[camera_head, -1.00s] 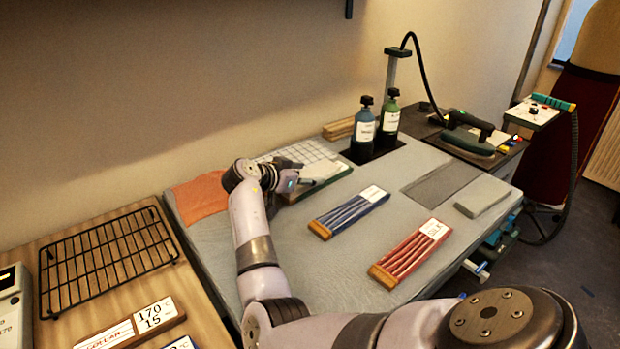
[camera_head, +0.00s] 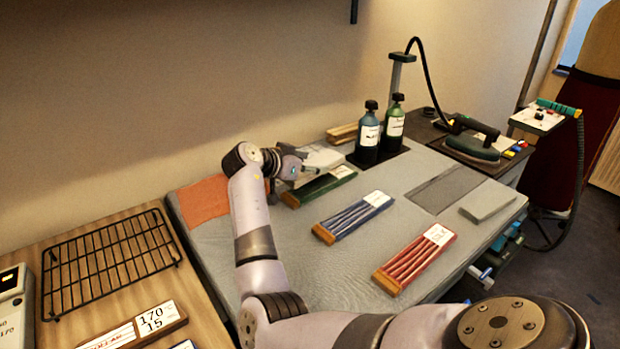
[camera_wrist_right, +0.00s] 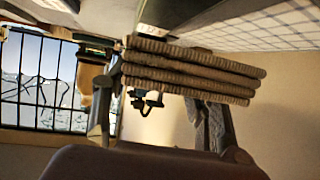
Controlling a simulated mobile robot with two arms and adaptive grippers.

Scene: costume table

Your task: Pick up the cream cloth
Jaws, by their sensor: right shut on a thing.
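The cream cloth (camera_head: 322,156) is folded flat in several layers. It is in my right gripper (camera_head: 295,165), towards the back of the padded table, raised above a green-topped holder (camera_head: 322,187). In the right wrist view the cloth's ribbed, stacked edges (camera_wrist_right: 190,72) lie across between the fingers, looking brownish in the shade. The right gripper is shut on it. In the head view my wrist and the gripper cover part of the cloth. My left gripper is not in view.
A blue holder (camera_head: 352,217) and a red holder (camera_head: 414,258) lie to the right. An orange cloth (camera_head: 204,199) is at left. Two bottles (camera_head: 368,136) stand behind at right, near an iron (camera_head: 474,143). A wire rack (camera_head: 110,262) is at lower left.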

